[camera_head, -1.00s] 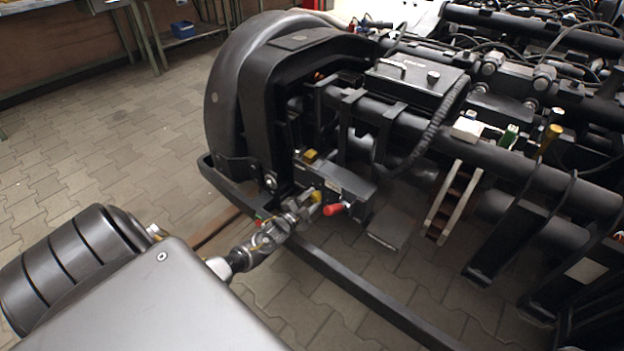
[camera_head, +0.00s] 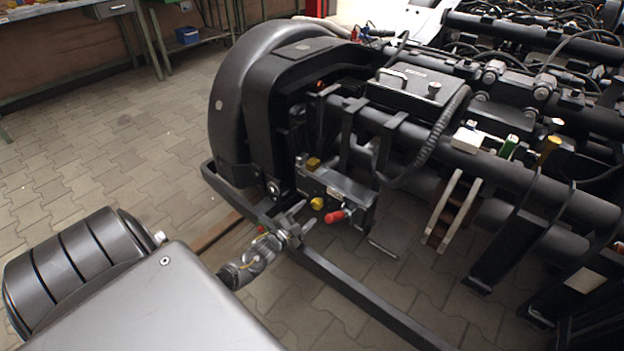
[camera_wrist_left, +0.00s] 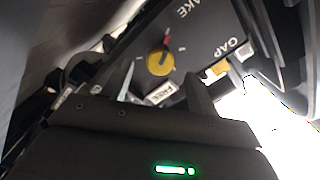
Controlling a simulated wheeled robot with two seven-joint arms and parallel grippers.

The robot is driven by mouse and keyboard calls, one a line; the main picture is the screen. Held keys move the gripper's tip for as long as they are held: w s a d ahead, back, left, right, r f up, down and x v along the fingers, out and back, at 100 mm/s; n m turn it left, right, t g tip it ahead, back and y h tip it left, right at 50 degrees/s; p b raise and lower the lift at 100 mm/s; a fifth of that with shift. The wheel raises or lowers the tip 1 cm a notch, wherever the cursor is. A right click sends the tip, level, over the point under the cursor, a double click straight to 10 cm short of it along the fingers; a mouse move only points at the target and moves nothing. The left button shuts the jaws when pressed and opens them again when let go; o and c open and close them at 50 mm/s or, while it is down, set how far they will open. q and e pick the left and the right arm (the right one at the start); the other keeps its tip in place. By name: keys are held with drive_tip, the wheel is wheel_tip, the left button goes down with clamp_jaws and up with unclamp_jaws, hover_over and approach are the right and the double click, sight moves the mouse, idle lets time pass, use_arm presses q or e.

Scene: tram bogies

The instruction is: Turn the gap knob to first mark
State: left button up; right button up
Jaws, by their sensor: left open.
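The control box (camera_head: 345,187) hangs on the side of the black bogie frame. A round yellow knob (camera_head: 317,203) sits on its near face, beside a red-tipped lever (camera_head: 337,215). In the left wrist view the yellow knob (camera_wrist_left: 158,63) has a red mark at its upper edge. A FREE label (camera_wrist_left: 160,93) lies below it, and the lettering GAP (camera_wrist_left: 230,48) stands to its right. My left gripper (camera_head: 303,215) is open, with its fingertips just short of the knob and apart from it. My right gripper is not in view.
A yellow block (camera_head: 313,163) sits on top of the box. The large wheel cover (camera_head: 230,110) stands behind. Paved floor (camera_head: 110,140) is clear to the left.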

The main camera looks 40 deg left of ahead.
use_arm(q)
drive_tip(key=s+p, duration=0.1)
drive_tip(key=s, duration=0.5)
drive_tip(key=shift+d, duration=0.1)
